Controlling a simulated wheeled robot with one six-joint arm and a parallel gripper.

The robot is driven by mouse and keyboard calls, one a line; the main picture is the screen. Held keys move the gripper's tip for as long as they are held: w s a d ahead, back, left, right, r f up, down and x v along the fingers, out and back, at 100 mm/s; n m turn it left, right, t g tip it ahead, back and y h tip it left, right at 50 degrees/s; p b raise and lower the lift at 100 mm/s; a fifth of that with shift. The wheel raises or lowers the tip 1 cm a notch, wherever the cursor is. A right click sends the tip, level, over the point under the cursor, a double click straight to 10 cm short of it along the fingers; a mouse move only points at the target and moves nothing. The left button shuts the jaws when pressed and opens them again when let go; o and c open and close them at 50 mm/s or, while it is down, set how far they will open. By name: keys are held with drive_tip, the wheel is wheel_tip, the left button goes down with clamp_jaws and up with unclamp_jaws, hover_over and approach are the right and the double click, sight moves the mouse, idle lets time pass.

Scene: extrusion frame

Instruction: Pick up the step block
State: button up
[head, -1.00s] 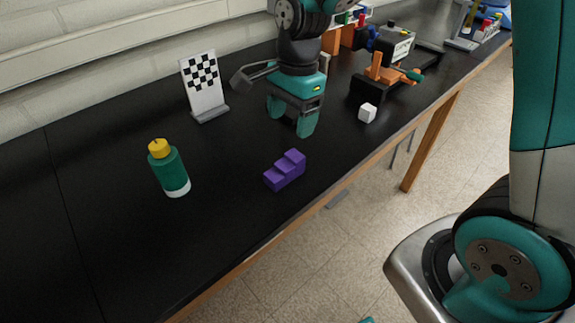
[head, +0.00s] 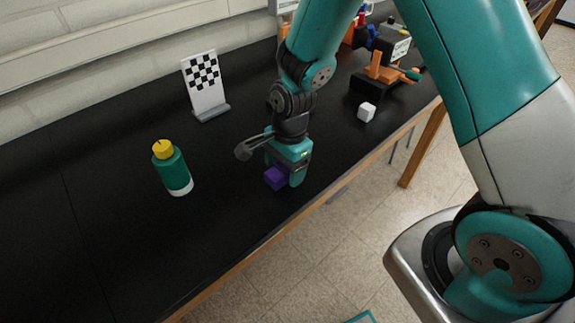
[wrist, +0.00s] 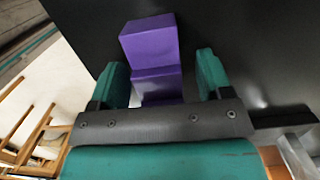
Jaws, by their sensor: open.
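The purple step block (head: 275,177) stands on the black table and is partly hidden behind my gripper in the head view. My gripper (head: 285,172) is down over it, with one finger to the block's right. In the wrist view the step block (wrist: 151,50) lies between the two open fingers of my gripper (wrist: 160,78), with a gap on each side. Its tall end reaches past the fingertips, and its near end is hidden by the gripper body.
A green bottle with a yellow cap (head: 172,168) stands to the left. A checkered board (head: 205,85) stands behind. A small white cube (head: 366,111) and an orange-and-black fixture (head: 383,75) are to the right. The table's wooden front edge (head: 260,252) runs close to the block.

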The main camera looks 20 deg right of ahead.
drive_tip(key=shift+c, duration=0.2)
drive_tip(key=c, duration=1)
